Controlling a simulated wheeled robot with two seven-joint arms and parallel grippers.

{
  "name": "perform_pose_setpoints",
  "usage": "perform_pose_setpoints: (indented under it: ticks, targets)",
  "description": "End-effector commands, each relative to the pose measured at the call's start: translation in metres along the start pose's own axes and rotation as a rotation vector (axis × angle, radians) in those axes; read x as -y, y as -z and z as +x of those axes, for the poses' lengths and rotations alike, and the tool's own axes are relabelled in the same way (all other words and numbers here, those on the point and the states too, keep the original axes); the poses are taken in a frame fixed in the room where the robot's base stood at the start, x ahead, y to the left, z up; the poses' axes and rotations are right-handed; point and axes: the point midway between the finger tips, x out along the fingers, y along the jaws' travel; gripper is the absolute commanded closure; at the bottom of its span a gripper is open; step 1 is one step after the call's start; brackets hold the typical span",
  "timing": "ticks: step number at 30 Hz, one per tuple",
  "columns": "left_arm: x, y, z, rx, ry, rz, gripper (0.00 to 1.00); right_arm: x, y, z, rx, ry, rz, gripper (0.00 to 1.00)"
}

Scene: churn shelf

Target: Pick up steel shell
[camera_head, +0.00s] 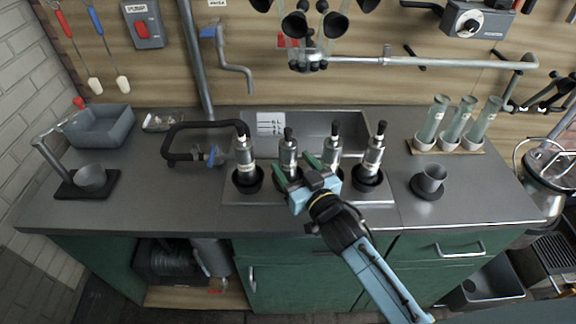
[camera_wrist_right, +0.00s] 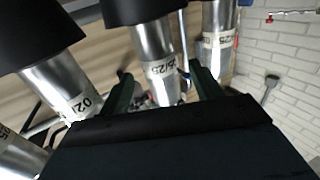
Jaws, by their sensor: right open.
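Several steel shells with black tops stand upright in a row in black cups in the middle of the counter: one at the left (camera_head: 245,160), a second (camera_head: 288,152), a third (camera_head: 334,138) and one at the right (camera_head: 375,152). My right gripper (camera_head: 296,166) is open, its green fingers spread at the second shell and partly hiding its lower part. In the right wrist view that labelled shell (camera_wrist_right: 162,72) shows between the two fingers (camera_wrist_right: 162,92); I cannot tell whether they touch it. Neighbouring shells (camera_wrist_right: 62,85) stand on both sides. My left gripper is not in view.
A steel basin (camera_head: 310,124) lies behind the row. A bent black-framed tool (camera_head: 185,127) is to the left, a grey cup (camera_head: 432,178) and a rack of glass tubes (camera_head: 450,148) to the right. Black teat cups (camera_head: 296,24) hang above. The front left counter is clear.

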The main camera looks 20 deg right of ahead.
Motion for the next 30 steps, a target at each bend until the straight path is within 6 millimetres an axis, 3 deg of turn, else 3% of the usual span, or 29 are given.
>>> perform_pose_setpoints:
  ticks: [10, 19, 30]
  targets:
    - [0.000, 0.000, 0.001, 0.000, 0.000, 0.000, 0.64, 0.001, 0.002, 0.045, -0.002, 0.000, -0.001, 0.36]
    - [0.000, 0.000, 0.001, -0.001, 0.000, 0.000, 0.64, 0.001, 0.002, 0.050, 0.000, 0.000, 0.000, 0.36]
    - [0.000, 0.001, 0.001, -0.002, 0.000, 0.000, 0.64, 0.000, 0.002, 0.050, -0.001, 0.000, 0.000, 0.83]
